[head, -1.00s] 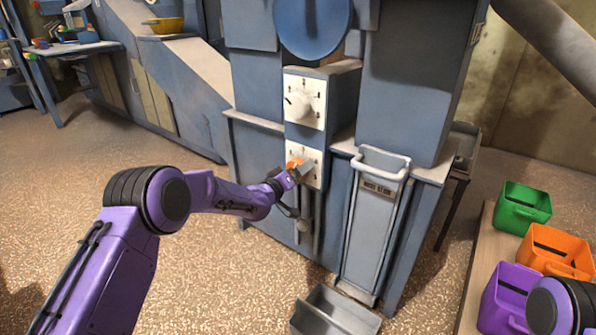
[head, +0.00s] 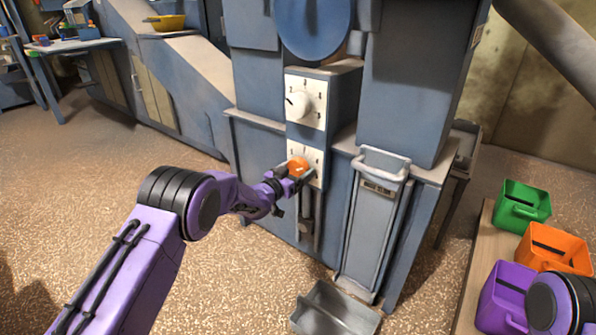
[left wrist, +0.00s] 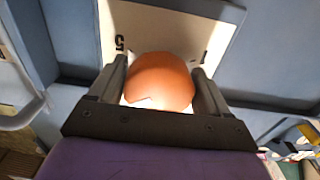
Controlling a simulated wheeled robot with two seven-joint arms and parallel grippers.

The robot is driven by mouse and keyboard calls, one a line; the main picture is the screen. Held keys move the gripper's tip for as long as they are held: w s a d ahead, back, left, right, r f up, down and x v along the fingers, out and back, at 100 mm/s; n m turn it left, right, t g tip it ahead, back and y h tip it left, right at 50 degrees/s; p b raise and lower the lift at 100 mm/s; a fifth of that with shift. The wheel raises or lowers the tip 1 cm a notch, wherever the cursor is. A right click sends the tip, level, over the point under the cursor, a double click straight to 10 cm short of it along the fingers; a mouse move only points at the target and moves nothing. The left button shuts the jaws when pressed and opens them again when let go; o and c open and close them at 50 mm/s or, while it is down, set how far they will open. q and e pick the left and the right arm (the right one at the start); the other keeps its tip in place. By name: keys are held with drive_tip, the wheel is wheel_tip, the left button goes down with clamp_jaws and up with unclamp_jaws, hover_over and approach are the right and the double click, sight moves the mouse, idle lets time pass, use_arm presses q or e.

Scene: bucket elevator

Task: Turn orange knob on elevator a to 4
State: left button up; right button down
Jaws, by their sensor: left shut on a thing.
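The orange knob (head: 298,167) sits on the lower white dial plate (head: 315,160) on the front of the blue-grey elevator (head: 345,105). My left gripper (head: 296,174) is at the knob, with a finger on each side of it. In the left wrist view the knob (left wrist: 161,82) lies between the two fingers (left wrist: 161,88), which are shut on it. A 5 shows on the dial plate (left wrist: 130,30) to the knob's upper left there. I cannot tell which number the knob points to. My right gripper is not in view.
A white knob (head: 298,104) on an upper dial plate sits above. A tall chute with a handle (head: 383,160) stands to the right, with a grey bin (head: 335,310) on the floor below. Green (head: 523,206), orange (head: 556,249) and purple (head: 503,300) buckets stand at the right.

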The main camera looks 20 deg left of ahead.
use_arm(q)
drive_tip(key=shift+m, duration=0.4)
drive_tip(key=o, duration=1)
drive_tip(key=p+v, duration=0.3)
drive_tip(key=v, duration=0.7)
drive_tip(key=shift+s+a, duration=0.15)
drive_tip(key=shift+s, duration=0.15)
